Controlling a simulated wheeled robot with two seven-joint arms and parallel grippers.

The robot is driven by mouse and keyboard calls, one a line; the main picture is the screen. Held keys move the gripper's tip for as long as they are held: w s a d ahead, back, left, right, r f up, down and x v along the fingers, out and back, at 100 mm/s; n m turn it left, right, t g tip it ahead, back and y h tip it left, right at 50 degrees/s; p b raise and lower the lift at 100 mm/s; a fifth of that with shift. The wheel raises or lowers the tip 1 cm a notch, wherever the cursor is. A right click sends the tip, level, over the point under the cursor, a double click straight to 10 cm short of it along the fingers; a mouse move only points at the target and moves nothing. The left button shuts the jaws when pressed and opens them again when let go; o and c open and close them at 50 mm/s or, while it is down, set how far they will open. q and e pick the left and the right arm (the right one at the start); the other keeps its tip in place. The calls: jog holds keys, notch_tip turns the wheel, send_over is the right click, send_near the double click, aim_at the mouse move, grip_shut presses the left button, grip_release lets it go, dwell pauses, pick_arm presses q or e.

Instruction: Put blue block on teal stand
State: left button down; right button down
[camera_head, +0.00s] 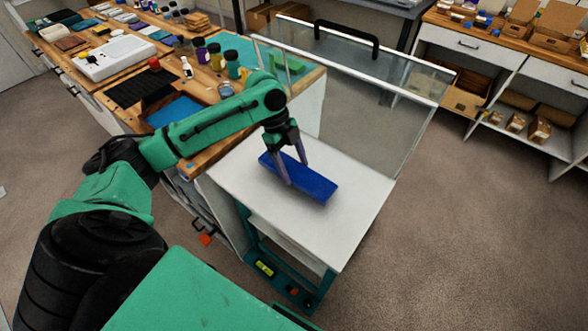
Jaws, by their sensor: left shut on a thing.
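The blue block (318,188) is a long, flat bar on the white top (345,222) of a teal-framed cart. My left gripper (294,172) reaches down over it from the upper left, one finger on each side, shut on the block. Whether the block is still touching the white top is hard to tell. A small green-teal piece (290,64), possibly the teal stand, is at the right end of the wooden bench, beyond my arm and partly covered. My right gripper is not in view.
A clear panel (375,110) with a black handle (346,38) rises along the cart's far side. The wooden bench (225,145) holds bottles (215,56), a blue mat (176,112) and a white device (113,57). The white top around the block is mostly clear.

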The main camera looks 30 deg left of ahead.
pick_arm(q)
notch_tip(320, 180, down, 2)
jog(key=shift+f, duration=0.15)
grip_release()
jog(key=v, duration=1.2)
jog(key=shift+b, duration=0.35)
